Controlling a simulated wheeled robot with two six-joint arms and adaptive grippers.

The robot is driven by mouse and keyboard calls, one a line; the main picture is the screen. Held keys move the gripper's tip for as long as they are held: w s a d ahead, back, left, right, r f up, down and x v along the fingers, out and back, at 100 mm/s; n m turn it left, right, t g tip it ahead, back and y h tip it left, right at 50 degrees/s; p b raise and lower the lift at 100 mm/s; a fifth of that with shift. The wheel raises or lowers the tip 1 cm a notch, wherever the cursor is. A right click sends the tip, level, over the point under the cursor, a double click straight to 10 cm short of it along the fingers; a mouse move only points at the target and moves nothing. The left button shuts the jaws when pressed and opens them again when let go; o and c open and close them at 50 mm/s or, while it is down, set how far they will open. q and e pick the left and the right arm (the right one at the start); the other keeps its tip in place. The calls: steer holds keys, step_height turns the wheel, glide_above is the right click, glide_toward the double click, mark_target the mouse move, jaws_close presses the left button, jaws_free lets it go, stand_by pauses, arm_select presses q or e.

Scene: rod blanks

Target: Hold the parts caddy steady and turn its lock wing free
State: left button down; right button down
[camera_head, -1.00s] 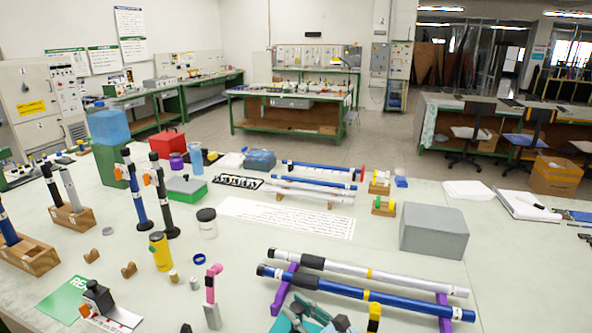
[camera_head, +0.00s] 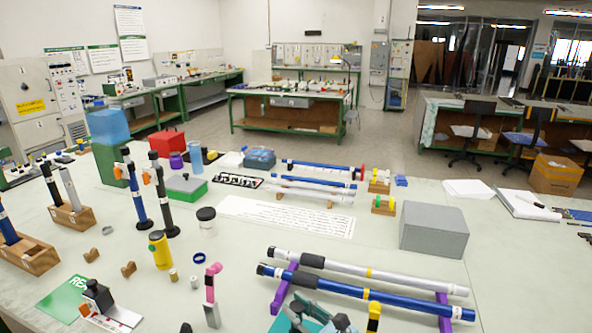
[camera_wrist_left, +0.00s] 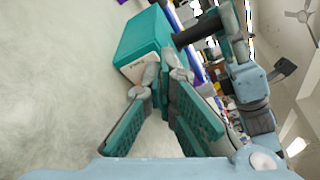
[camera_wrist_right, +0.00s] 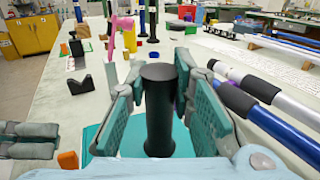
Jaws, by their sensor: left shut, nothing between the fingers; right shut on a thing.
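The parts caddy shows as a teal box (camera_wrist_left: 150,42) with a pale label in the left wrist view. A black upright post (camera_wrist_right: 160,112) rises from its teal top in the right wrist view. My right gripper (camera_wrist_right: 160,80) is shut around this post, one finger on each side. It also shows at the bottom edge of the head view (camera_head: 320,320). My left gripper (camera_wrist_left: 163,82) is shut and empty, its tips close to the caddy's side; I cannot tell whether they touch. A small orange piece (camera_wrist_right: 68,160) beside the left fingers may be the lock wing.
Blue and silver rods (camera_head: 365,293) lie on purple stands to the right. A grey box (camera_head: 434,231) stands behind them. A pink-topped tool (camera_head: 211,292) and a black block on a white base (camera_head: 100,298) stand to the left.

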arm_select(q)
steer(key=shift+w+d, duration=0.15)
steer(key=shift+w, duration=0.05)
steer(key=shift+w+a+f, duration=0.1)
steer(key=shift+a+f, duration=0.3)
steer(key=shift+f, duration=0.1)
arm_select(e)
steer(key=shift+s, duration=0.2)
arm_select(q)
steer(key=shift+f, duration=0.1)
steer(key=shift+w+a+f, duration=0.2)
steer(key=shift+a+f, duration=0.1)
steer(key=shift+f, duration=0.45)
arm_select(e)
steer(key=shift+w, duration=0.15)
stand_by(0.4)
